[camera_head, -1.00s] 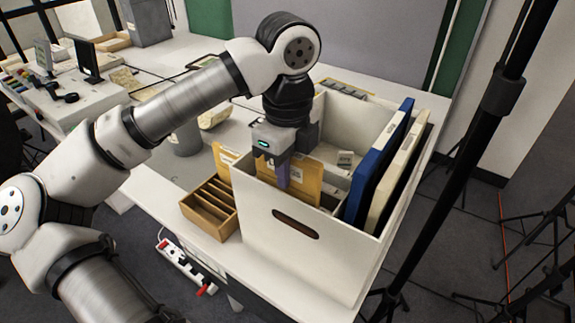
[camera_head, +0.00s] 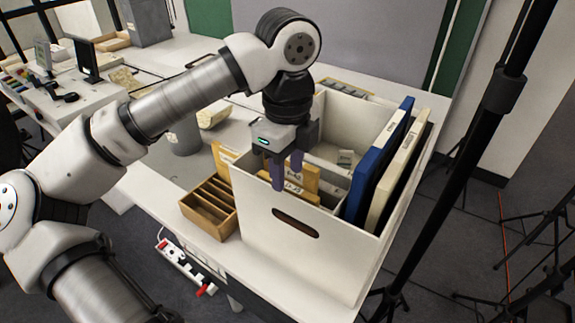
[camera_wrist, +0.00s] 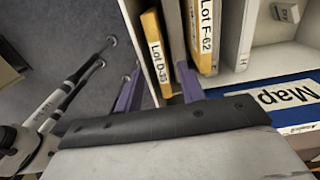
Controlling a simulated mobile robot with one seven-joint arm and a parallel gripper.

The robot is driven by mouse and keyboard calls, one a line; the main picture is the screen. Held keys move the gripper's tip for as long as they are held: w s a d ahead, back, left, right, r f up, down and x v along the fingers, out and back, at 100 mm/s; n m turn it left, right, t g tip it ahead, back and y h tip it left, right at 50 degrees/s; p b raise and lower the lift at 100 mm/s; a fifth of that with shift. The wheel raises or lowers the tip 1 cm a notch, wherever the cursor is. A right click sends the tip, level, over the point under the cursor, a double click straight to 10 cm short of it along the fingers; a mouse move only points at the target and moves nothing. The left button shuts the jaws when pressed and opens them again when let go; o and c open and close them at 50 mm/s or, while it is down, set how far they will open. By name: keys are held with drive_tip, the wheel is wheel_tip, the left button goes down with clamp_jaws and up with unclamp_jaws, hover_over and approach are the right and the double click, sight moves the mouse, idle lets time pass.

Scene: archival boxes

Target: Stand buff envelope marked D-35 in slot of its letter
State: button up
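The buff envelope marked Lot D-35 (camera_wrist: 155,55) stands on edge in the white archival box (camera_head: 262,207), just behind its front wall. A divider (camera_wrist: 173,35) separates it from another buff envelope, Lot F-62 (camera_wrist: 203,40). In the head view only the upper part of D-35 (camera_head: 292,189) shows above the front wall. My gripper (camera_head: 287,178) is open above it. Its purple fingers (camera_wrist: 160,92) are spread on either side of D-35, with gaps visible. The envelope's lower part and the slot letter beside it are hidden.
A blue folder (camera_head: 378,165) and a cream folder (camera_head: 398,170) stand at the box's right side. A wooden rack (camera_head: 210,207) with empty compartments is to its left. A divider marked H (camera_wrist: 243,62) shows behind F-62. A black stand pole (camera_head: 455,150) rises at right.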

wheel_tip(320, 180, up, 26)
drive_tip(key=p, duration=0.9)
